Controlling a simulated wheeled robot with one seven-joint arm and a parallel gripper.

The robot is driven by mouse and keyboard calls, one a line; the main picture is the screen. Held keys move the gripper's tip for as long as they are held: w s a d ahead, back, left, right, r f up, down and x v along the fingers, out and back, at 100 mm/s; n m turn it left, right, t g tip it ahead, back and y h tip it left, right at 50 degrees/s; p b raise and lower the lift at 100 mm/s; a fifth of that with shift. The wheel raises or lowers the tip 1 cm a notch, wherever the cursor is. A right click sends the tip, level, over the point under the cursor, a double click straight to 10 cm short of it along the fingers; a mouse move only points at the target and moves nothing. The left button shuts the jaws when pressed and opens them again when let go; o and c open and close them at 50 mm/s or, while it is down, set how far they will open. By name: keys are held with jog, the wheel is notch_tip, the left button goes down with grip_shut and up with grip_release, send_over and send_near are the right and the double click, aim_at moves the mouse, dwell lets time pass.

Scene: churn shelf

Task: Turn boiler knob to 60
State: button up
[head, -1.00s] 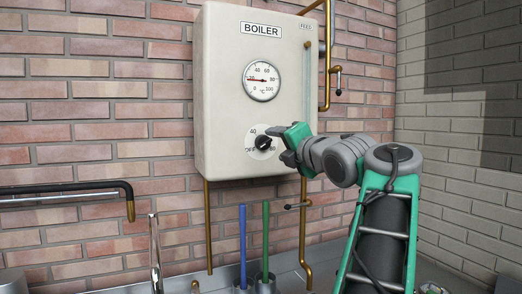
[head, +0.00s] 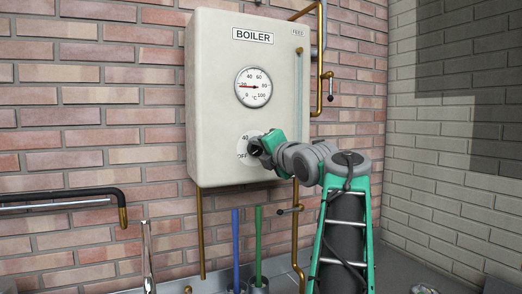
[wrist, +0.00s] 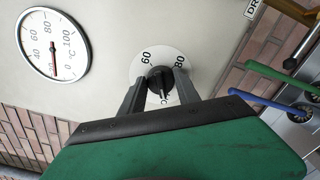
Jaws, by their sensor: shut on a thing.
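The white boiler (head: 212,120) hangs on the brick wall, with a round temperature gauge (head: 253,87) on its front. The gauge needle points left, near 20. Below it is a white dial (head: 243,140) marked OFF and 40 on its left side. The wrist view shows 60 and 80 on the dial, with the black knob (wrist: 158,77) at its centre. A pale line on the knob points down in that view, away from both 60 and 80. My gripper (wrist: 160,82) is shut on the knob, one finger on each side. In the head view my gripper (head: 263,148) covers the dial's right part.
Copper pipes with a valve lever (head: 329,76) run along the boiler's right side. A black-sleeved pipe (head: 70,194) juts in at left. Blue (head: 235,235) and green (head: 258,240) rods stand below the boiler.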

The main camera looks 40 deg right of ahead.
grip_shut()
